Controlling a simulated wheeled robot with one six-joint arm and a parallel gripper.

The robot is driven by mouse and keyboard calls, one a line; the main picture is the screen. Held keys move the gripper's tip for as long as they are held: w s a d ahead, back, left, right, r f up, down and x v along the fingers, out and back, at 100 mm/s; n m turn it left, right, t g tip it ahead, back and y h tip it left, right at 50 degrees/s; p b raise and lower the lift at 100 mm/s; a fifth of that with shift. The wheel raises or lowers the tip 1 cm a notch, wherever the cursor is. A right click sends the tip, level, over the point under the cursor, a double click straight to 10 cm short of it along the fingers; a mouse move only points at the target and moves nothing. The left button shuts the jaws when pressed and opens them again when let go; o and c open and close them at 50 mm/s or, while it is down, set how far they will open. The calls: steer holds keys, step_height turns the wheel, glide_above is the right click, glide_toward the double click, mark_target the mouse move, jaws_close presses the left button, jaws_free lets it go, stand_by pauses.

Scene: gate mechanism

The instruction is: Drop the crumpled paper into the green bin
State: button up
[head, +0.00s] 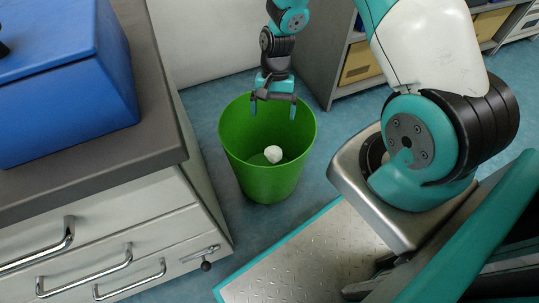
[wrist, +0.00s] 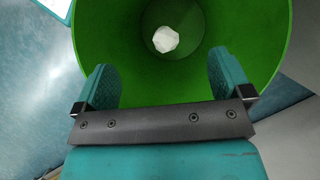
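The green bin (head: 268,180) stands on the floor in the head view, right of the drawer cabinet, and it fills much of the wrist view (wrist: 110,35). The crumpled paper (head: 273,154) is a small white ball inside the bin. In the wrist view the paper (wrist: 165,40) shows deep in the bin, beyond my fingers and apart from them. My gripper (head: 273,109) points down over the bin's opening. In the wrist view my gripper (wrist: 165,85) has its two teal fingers wide apart with nothing between them.
A grey-topped drawer cabinet (head: 105,215) with metal handles stands left of the bin. A blue box (head: 65,90) sits on its top. A grey shelf unit (head: 322,60) with drawers stands behind at right. Blue floor (head: 200,100) shows around the bin.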

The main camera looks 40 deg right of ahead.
steer(key=p+v, duration=0.6)
steer(key=v, duration=1.1)
steer(key=shift+d+r, duration=0.15)
steer(key=s+a+r+n+t, duration=0.1)
steer(key=s+a+r+n, duration=0.2)
steer(key=a+r, duration=0.3)
steer(key=s+a+r+n+t, duration=0.1)
steer(key=s+a+r+n, duration=0.15)
steer(key=a+r, duration=0.35)
steer(key=s+a+r+n+t+y, duration=0.1)
steer(key=s+a+r+n, duration=0.35)
steer(key=s, duration=0.35)
steer(key=s+a+r+n, duration=0.3)
steer(key=s+r+n, duration=0.2)
steer(key=s, duration=0.2)
step_height(320, 180, up, 30)
steer(key=s+p, duration=0.1)
steer(key=p, duration=2.9)
steer(key=shift+a+r+p, duration=0.2)
steer(key=shift+a+p, duration=0.05)
steer(key=shift+p, duration=0.15)
